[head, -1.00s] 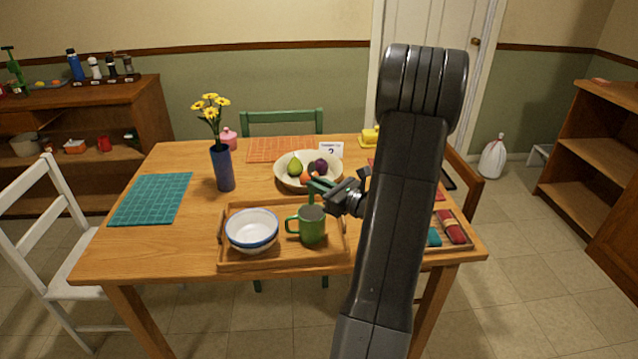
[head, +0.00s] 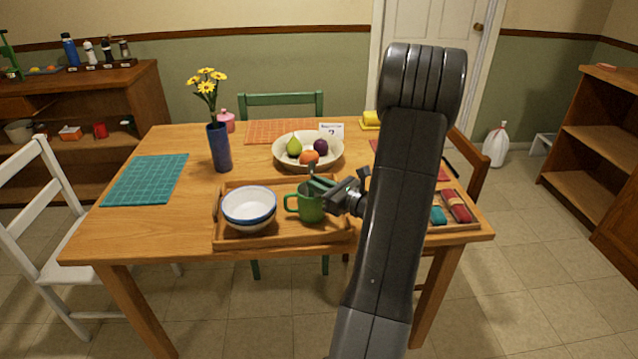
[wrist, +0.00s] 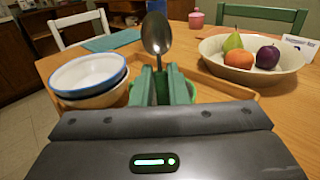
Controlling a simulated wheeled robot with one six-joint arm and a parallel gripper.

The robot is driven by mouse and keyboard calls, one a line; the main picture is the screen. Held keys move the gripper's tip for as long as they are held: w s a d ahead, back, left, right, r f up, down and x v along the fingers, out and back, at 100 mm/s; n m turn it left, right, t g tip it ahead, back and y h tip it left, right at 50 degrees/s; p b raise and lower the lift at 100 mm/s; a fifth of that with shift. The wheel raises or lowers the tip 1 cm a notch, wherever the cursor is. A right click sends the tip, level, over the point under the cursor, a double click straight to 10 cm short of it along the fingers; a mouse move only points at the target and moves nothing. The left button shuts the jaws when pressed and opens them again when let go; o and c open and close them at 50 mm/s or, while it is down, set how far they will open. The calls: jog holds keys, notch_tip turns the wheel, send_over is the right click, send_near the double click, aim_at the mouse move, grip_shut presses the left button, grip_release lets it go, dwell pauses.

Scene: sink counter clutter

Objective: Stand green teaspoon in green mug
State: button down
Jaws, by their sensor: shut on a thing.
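The green teaspoon (wrist: 157,35) is upright, its metal bowl at the top, and my gripper (wrist: 161,78) is shut on its handle. In the head view the spoon's bowl (head: 311,168) shows just above my gripper (head: 320,186). The green mug (head: 308,208) stands upright on the wooden tray, its handle to the left. My gripper is at the mug's rim height, over or just beside its right side. In the wrist view the mug (wrist: 189,90) is mostly hidden behind my fingers. The lower end of the spoon is hidden, so I cannot tell whether it is inside the mug.
Blue-rimmed white bowls (head: 249,207) sit left of the mug on the wooden tray (head: 272,237). A fruit bowl (head: 288,177) stands behind, with a blue flower vase (head: 220,147) to the left. Rolled cloths (head: 456,206) lie in a tray at right.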

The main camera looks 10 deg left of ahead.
jog(key=shift+f, duration=0.15)
jog(key=c, duration=1.3)
grip_release()
jog(key=shift+c, duration=0.2)
jog(key=v, duration=1.3)
jog(key=shift+s+d, duration=0.2)
jog(key=shift+d, duration=0.15)
jog(key=shift+w+a, duration=0.1)
jog(key=shift+a, duration=0.05)
